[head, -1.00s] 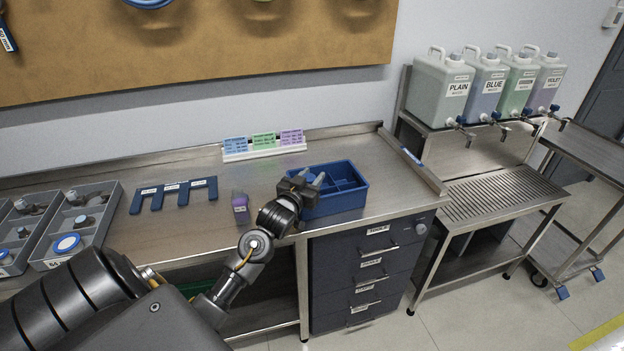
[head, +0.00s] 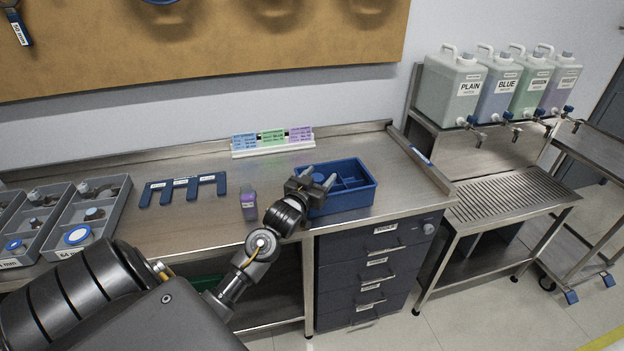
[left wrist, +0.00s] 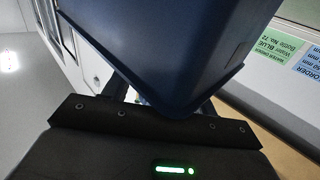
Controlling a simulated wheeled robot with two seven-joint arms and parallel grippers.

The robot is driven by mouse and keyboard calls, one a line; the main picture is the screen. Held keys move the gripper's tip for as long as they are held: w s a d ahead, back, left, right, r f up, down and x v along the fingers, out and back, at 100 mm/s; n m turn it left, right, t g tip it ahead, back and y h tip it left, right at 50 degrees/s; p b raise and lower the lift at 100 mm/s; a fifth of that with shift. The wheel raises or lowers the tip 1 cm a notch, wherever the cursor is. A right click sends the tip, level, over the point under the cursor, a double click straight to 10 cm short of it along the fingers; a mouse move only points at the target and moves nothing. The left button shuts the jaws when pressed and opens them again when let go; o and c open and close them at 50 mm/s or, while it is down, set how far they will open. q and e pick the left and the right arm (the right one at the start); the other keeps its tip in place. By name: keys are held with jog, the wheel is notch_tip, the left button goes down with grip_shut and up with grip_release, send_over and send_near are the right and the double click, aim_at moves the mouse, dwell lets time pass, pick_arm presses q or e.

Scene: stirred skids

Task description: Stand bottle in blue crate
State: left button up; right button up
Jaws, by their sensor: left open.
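The blue crate (head: 357,199), divided into compartments, sits on the steel bench near its right end. A small bottle (head: 249,207) with a purple upper part and a pale label stands upright on the bench, left of the crate. My left gripper (head: 318,182) is open at the crate's left end, right of the bottle and apart from it. In the left wrist view the crate's blue wall (left wrist: 165,45) is very close and hides most of the fingers. I cannot tell whether they touch it. My right gripper is not in view.
Grey trays (head: 108,212) with parts stand at the bench's left, beside a blue slotted rack (head: 182,190). Colored cards (head: 272,138) stand at the back. Several labelled water containers (head: 453,88) are on a shelf at right. The bench between rack and bottle is clear.

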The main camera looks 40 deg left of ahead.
pick_arm(q)
jog(key=b+v, duration=0.1)
jog(key=v, duration=1)
jog(key=shift+s+b, duration=0.3)
jog(key=shift+s, duration=0.05)
jog(key=shift+f, duration=0.1)
jog(key=s+d+f+m+g+h, duration=0.2)
jog(key=s+d+f+g, duration=0.5)
jog(key=f, duration=0.4)
jog(key=s+d+f+m+g+h, duration=0.1)
jog(key=s+d+f+g, duration=0.3)
jog(key=s, duration=0.4)
jog(key=s+d+f+m+g+h, duration=0.1)
jog(key=s+d+f+g, duration=0.2)
jog(key=s+d+f, duration=0.35)
jog(key=s+f+g, duration=0.1)
jog(key=s+f, duration=0.1)
jog(key=f, duration=1)
jog(key=s+f, duration=0.2)
jog(key=f, duration=1)
jog(key=s+a+f+m+g, duration=0.1)
jog(key=s+a+f, duration=0.1)
jog(key=s+f, duration=1.4)
jog(key=shift+s+g, duration=0.2)
jog(key=shift+g, duration=0.1)
